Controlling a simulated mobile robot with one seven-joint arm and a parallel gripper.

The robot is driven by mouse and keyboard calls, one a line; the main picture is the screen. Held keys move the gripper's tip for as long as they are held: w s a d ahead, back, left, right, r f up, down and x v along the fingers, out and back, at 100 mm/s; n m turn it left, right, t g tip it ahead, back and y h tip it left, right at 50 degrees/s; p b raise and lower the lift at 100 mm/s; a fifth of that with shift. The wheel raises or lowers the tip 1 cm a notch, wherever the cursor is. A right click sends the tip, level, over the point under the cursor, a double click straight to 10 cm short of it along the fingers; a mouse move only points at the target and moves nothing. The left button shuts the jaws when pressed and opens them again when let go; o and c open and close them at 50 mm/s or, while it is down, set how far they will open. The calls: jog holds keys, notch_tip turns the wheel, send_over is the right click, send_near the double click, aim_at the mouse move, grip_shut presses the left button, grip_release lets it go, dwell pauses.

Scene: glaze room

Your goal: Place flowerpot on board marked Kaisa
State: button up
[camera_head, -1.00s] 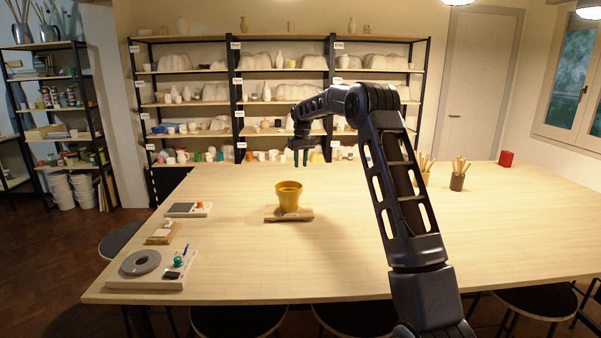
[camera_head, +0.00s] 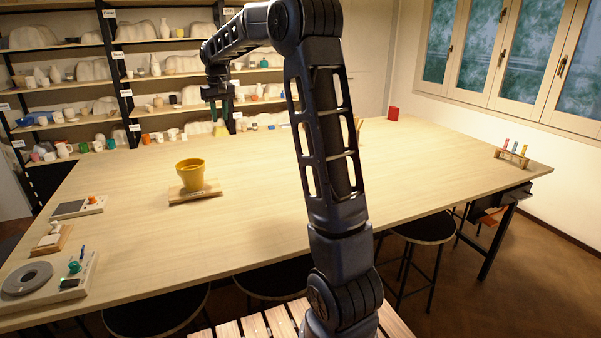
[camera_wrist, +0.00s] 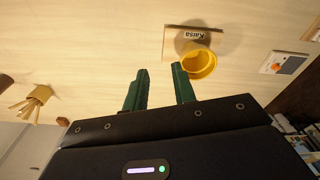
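A yellow flowerpot (camera_head: 190,172) stands upright on a small wooden board (camera_head: 208,190) on the big table. In the wrist view the board (camera_wrist: 173,42) carries a label reading "Kaisa", and the yellow pot (camera_wrist: 200,62) is on it, beside the label. My gripper (camera_head: 220,112) hangs in the air beyond the pot and above it, clear of it. In the wrist view my gripper (camera_wrist: 161,88) has its two green fingers apart with nothing between them.
A device with a grey disc (camera_head: 28,279) and a flat panel (camera_head: 78,207) lie on the table's left side. A tube rack (camera_head: 511,158) stands at the right end, a red box (camera_head: 393,113) at the back. Shelves of pottery stand behind. The table's middle and right are largely clear. A slatted wooden surface (camera_head: 255,327) shows below.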

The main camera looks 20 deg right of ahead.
jog(key=s+d+r+m+t, duration=0.1)
jog(key=s+d+r, duration=0.15)
jog(key=s, duration=0.45)
jog(key=s+d+r, duration=0.1)
jog(key=s+d, duration=0.2)
jog(key=s, duration=0.3)
jog(key=s+d+f, duration=0.2)
jog(key=s+f, duration=0.1)
jog(key=s, duration=0.7)
jog(key=s+d+f+m+t, duration=0.1)
jog(key=s+d+f, duration=0.2)
jog(key=s, duration=0.7)
jog(key=s+d+f+m+t, duration=0.1)
jog(key=s+d+f, duration=0.2)
jog(key=s, duration=0.7)
jog(key=shift+d+f, duration=0.25)
jog(key=shift+f, duration=0.25)
jog(key=shift+s, duration=0.1)
